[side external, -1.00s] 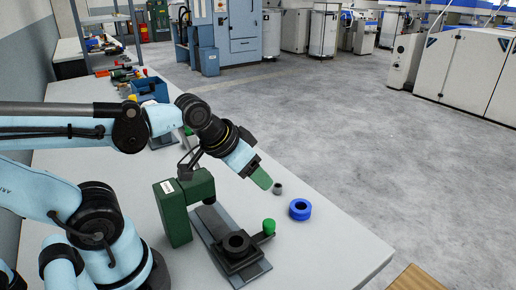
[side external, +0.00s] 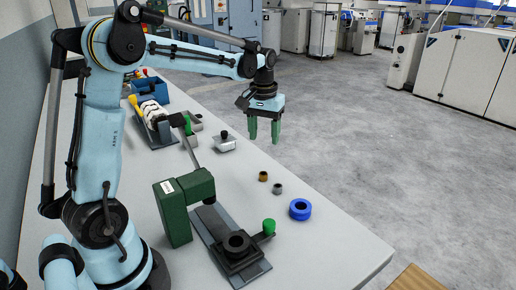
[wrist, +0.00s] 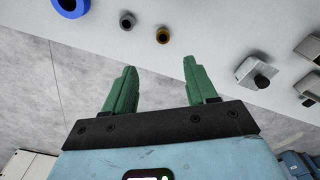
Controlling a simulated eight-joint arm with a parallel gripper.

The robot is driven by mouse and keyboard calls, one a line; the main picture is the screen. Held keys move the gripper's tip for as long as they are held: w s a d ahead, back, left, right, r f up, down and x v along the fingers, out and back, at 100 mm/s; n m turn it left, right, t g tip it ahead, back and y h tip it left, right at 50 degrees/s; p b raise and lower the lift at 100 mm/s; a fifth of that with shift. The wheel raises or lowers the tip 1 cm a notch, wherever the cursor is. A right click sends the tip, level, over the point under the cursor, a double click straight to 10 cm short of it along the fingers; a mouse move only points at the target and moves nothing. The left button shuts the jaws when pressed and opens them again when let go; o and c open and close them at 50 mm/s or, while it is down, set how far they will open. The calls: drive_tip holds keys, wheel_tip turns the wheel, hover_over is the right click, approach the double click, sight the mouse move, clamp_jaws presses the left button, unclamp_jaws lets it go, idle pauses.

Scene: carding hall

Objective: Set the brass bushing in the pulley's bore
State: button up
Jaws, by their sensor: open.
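The brass bushing (side external: 263,176), a small hollow ring, stands on the light bench near its right edge; it also shows at the top of the wrist view (wrist: 163,35). A dark round part with a bore (side external: 237,242), seemingly the pulley, sits in the dark fixture (side external: 256,269) at the front. Its bore looks empty, though the small view makes this hard to judge. My gripper (side external: 264,139) is open and empty, green fingers down, above bench height and apart from the brass bushing. In the wrist view, the bushing lies beyond the open fingers (wrist: 158,75).
A grey bushing (side external: 278,189) stands close beside the brass one, with a blue ring (side external: 300,209) nearer the front. A green press-like block (side external: 174,214) and green knob (side external: 269,226) flank the fixture. A small grey block with a black knob (side external: 225,143) stands farther back.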

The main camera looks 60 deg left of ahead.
sight(263, 174)
drive_tip(key=f, duration=1.3)
drive_tip(key=shift+w+a, duration=0.15)
drive_tip(key=shift+a, duration=0.2)
clamp_jaws()
